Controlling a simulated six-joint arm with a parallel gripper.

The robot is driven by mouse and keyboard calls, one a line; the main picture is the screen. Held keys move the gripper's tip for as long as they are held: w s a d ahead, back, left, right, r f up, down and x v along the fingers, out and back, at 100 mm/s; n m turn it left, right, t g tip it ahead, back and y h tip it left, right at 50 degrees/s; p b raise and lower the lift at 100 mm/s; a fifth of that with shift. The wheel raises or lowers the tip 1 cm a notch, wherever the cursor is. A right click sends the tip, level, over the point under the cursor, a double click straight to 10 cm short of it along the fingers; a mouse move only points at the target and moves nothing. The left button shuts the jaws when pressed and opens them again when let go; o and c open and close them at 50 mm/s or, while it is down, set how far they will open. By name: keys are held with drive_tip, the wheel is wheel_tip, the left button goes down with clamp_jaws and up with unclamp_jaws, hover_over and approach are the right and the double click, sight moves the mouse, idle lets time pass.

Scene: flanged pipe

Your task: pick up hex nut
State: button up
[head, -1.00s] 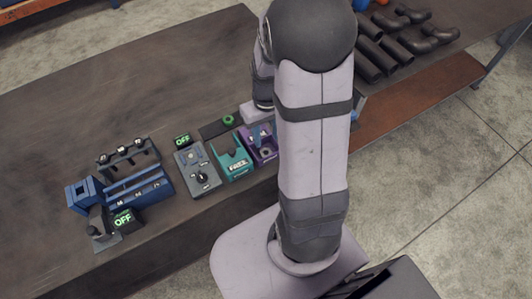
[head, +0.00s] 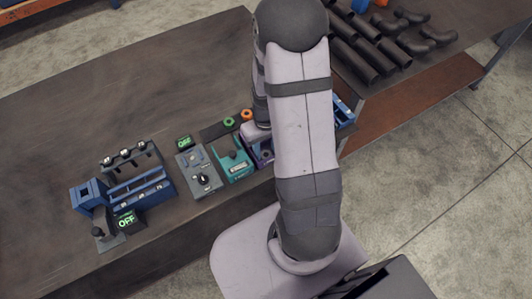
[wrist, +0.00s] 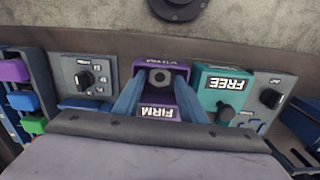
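In the wrist view a grey hex nut (wrist: 160,77) with a dark hole sits at the purple fixture (wrist: 158,112) labelled FIRM. My gripper (wrist: 163,76) points at it, with one blue-grey finger on each side of the nut. The fingers are apart, and I cannot make out contact with the nut. In the head view my arm hides the gripper and the nut, and only a part of the purple fixture (head: 263,154) shows.
A teal FREE fixture (wrist: 221,88) stands close to the right of the purple one. Dial boxes stand at the left (wrist: 84,77) and right (wrist: 266,96). Green (head: 229,121) and orange (head: 247,114) rings lie behind. The table's (head: 120,90) back left is clear.

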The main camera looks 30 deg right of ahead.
sight(266, 155)
drive_tip(key=shift+f, duration=0.85)
drive_tip(key=c, duration=0.9)
drive_tip(key=shift+r, duration=0.25)
wheel_tip(266, 155, up, 13)
drive_tip(key=shift+f+p, duration=0.2)
drive_tip(key=shift+p, duration=0.5)
